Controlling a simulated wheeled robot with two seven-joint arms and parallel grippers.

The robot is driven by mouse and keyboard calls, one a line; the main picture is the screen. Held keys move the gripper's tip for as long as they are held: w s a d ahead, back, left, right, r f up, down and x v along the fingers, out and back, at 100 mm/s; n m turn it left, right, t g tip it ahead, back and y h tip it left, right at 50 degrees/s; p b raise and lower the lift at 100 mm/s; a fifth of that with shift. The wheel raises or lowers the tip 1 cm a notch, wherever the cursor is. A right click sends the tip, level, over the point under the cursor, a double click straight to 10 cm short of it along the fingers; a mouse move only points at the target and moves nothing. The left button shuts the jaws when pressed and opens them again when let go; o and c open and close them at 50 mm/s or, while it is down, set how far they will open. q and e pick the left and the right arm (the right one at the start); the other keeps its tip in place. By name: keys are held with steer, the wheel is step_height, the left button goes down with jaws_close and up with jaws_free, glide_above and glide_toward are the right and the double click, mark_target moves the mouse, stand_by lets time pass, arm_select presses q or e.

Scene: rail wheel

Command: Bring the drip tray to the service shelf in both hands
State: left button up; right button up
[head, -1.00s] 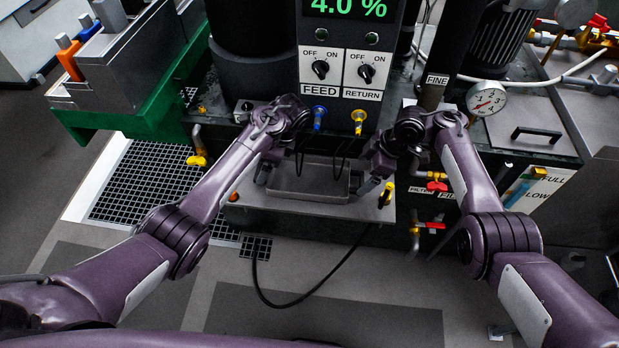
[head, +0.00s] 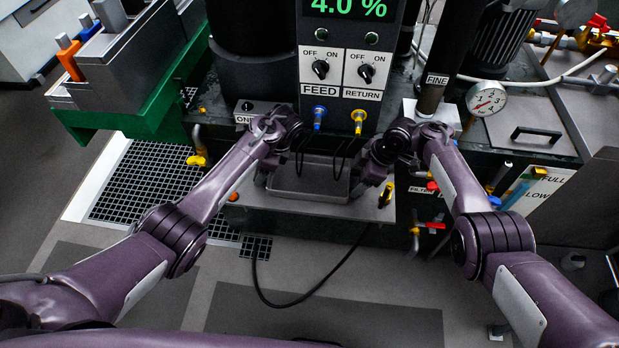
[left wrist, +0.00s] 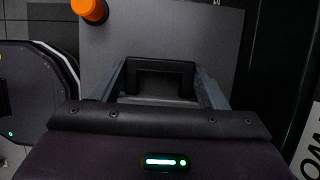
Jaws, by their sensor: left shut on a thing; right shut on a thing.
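The drip tray (head: 318,190) is a shallow grey metal tray below the FEED and RETURN panel in the head view. It lies over a light grey shelf plate (head: 300,208); whether it touches the plate I cannot tell. My left gripper (head: 263,177) is shut at the tray's left end. In the left wrist view its two fingers (left wrist: 165,88) flank a dark piece, with the grey plate behind. My right gripper (head: 358,187) is shut at the tray's right end, partly hidden by its own wrist. The exact grip points are hidden.
Blue (head: 319,117) and yellow (head: 359,121) taps hang above the tray. An orange knob (head: 234,196) and a yellow-handled part (head: 386,194) sit by the plate's ends. Valves with red handles (head: 436,225) stand at right. A black cable (head: 256,275) loops over the floor.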

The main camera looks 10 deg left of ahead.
arm_select(q)
steer(key=c, duration=0.4)
arm_select(e)
steer(key=c, duration=0.4)
arm_select(q)
steer(key=shift+c, duration=0.2)
arm_select(e)
steer(key=shift+c, duration=0.2)
